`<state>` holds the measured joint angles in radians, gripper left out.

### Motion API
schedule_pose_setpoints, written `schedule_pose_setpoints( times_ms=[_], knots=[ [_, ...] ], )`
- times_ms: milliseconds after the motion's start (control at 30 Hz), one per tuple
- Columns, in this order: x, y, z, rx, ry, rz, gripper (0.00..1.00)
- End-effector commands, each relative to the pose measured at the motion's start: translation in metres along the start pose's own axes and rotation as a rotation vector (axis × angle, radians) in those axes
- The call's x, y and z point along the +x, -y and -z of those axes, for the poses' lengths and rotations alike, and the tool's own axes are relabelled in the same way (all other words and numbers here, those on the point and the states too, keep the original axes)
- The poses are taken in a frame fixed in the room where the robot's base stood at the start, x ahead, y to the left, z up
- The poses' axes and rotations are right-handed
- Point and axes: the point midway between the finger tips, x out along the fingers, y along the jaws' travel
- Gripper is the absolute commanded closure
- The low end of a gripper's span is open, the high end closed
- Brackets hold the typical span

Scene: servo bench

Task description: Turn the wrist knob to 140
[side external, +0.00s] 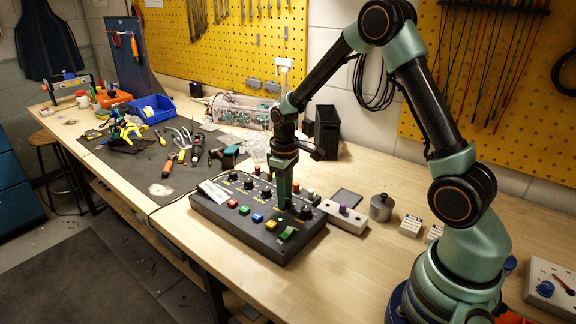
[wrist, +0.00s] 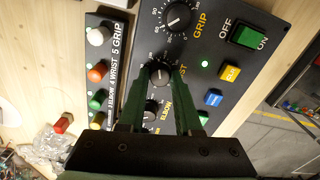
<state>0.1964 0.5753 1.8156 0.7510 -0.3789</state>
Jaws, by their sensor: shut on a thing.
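The black control panel (side external: 232,222) lies on the bench in the side view, below my arm. In the wrist view, the wrist knob (wrist: 160,74) is black with a pale pointer line and a printed dial, its label partly covered. My gripper (wrist: 160,70) points down, with its green fingers on either side of this knob, shut on it. The knob's exact reading is too small to tell. In the side view, my gripper (side external: 284,203) reaches down to the panel and hides most of the knob.
The grip knob (wrist: 177,16) and elbow knob (wrist: 152,109) sit close on either side. A green OFF/ON switch (wrist: 245,36) and yellow (wrist: 229,73) and blue (wrist: 213,98) buttons lie to the right. A pale box with a purple knob (side external: 343,208) stands beside the panel.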

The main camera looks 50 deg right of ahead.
Motion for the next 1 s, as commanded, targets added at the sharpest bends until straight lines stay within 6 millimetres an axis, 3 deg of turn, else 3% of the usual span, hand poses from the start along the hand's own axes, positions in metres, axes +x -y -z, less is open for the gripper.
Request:
schedule_pose_setpoints(
  times_ms=[300, 800, 833, 867, 900, 1000],
  knots=[
    [-0.0014, 0.0000, 0.0004, 0.103, 0.000, 0.000, 1.00],
    [-0.0016, -0.0001, 0.0006, 0.117, -0.001, 0.000, 1.00],
    [-0.0016, -0.0001, 0.0005, 0.117, -0.001, 0.000, 0.56],
    [-0.0015, -0.0001, 0.0005, 0.117, -0.001, 0.000, 0.44],
    [-0.0014, -0.0001, 0.0005, 0.117, -0.001, 0.000, 0.37],
    [-0.0010, -0.0001, 0.0004, 0.117, -0.001, 0.000, 0.37]
  ],
)
